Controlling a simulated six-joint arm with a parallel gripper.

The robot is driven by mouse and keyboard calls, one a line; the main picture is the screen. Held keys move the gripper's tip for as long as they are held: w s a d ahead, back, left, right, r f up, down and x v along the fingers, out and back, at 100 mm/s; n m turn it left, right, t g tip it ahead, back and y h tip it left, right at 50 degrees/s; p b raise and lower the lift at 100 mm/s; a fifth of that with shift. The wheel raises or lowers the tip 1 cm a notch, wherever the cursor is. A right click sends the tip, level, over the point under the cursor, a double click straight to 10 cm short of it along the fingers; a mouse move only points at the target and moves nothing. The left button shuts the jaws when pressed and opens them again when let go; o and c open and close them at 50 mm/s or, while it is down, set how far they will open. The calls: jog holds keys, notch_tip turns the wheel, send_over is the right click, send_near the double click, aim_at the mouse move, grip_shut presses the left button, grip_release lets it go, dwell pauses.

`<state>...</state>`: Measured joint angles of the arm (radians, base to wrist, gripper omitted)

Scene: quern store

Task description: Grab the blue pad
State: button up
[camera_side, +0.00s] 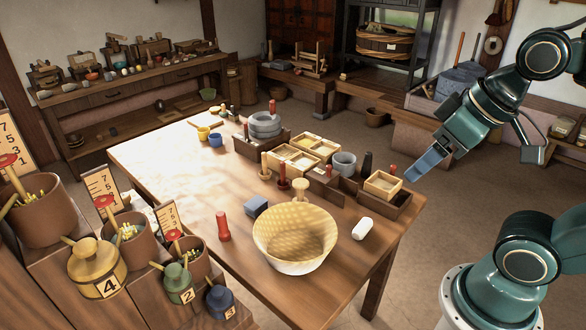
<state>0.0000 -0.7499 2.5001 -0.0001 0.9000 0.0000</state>
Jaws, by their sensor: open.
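My gripper (418,170) is in the air beyond the table's right edge, well to the right of the pad and pointing down to the left. Its jaws are open and nothing shows between them.
A red peg (223,227) stands left of the basket; a white cylinder (362,229) lies right of it. Wooden trays (372,200), a grey cup (344,163) and upright pegs stand behind. The table's left middle is mostly clear. Numbered pots (97,268) fill the front left.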

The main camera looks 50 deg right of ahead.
jog(key=w+r+m+g, duration=0.1)
jog(key=w+r+m, duration=0.3)
jog(key=w, duration=0.9)
jog(key=m+g, duration=0.5)
jog(key=m, duration=0.8)
send_over(256, 202)
notch_tip(256, 202, down, 27)
jog(key=shift+f, duration=0.15)
jog(key=shift+f, duration=0.1)
jog(key=shift+f, duration=4.2)
